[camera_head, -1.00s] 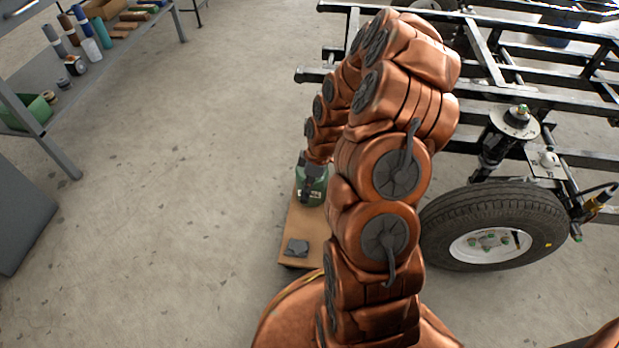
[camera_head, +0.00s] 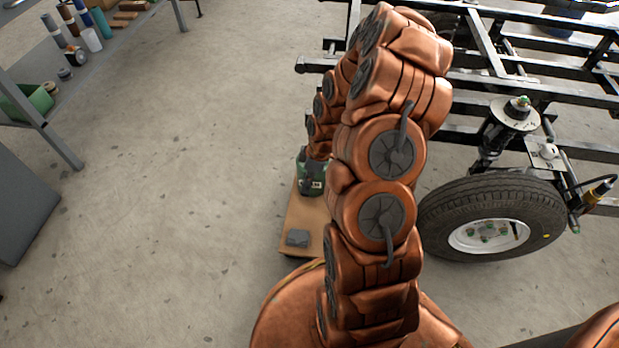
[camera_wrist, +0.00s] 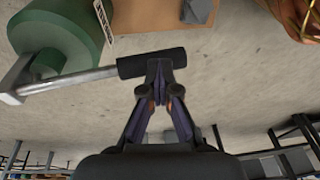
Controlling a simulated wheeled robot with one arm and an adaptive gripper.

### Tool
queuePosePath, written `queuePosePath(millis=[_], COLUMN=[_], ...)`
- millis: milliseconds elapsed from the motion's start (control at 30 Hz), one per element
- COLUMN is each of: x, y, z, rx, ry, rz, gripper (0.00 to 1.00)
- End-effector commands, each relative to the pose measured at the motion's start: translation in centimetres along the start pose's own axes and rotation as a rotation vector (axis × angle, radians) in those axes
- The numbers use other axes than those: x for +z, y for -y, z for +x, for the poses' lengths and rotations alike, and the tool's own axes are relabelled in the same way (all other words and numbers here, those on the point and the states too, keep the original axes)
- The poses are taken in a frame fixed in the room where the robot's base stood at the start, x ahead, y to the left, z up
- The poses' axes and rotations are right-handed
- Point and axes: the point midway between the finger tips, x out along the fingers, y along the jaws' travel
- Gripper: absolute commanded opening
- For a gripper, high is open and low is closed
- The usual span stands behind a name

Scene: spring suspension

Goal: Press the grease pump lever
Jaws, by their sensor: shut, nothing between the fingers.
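The grease pump is a green cylinder (camera_wrist: 62,32) in the wrist view. In the head view the pump (camera_head: 318,186) stands on the wooden board, partly hidden by my arm. Its lever is a metal rod (camera_wrist: 78,80) ending in a black grip (camera_wrist: 135,65). My gripper (camera_wrist: 160,66) is shut and empty, with its fingertips at the black grip, overlapping its right part in the wrist view. They look to be in contact, but I cannot tell for sure. In the head view the fingers are too small and dark to make out clearly.
The wooden board (camera_head: 303,222) carries a small grey block (camera_head: 297,238). A black vehicle frame with a wheel (camera_head: 492,222) stands to the right. A shelf (camera_head: 110,45) with bottles and rolls is at the upper left. The floor between is clear.

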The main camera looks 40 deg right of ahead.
Motion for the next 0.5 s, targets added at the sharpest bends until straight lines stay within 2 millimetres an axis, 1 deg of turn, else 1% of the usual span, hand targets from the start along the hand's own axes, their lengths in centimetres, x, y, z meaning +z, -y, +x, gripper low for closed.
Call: queuePosePath(millis=[33,167,267,500], x=[0.2,0.1,0.0,-0.5], y=[0.5,0.7,0.8,1.1], z=[0.7,0.1,-1.0,-5.0], rx=[-0.015,-0.016,-0.013,0.001], ry=[0.005,0.005,0.004,-0.001], rz=[-0.001,-0.002,-0.004,-0.008], gripper=[0.0,0.0,0.0,0.0])
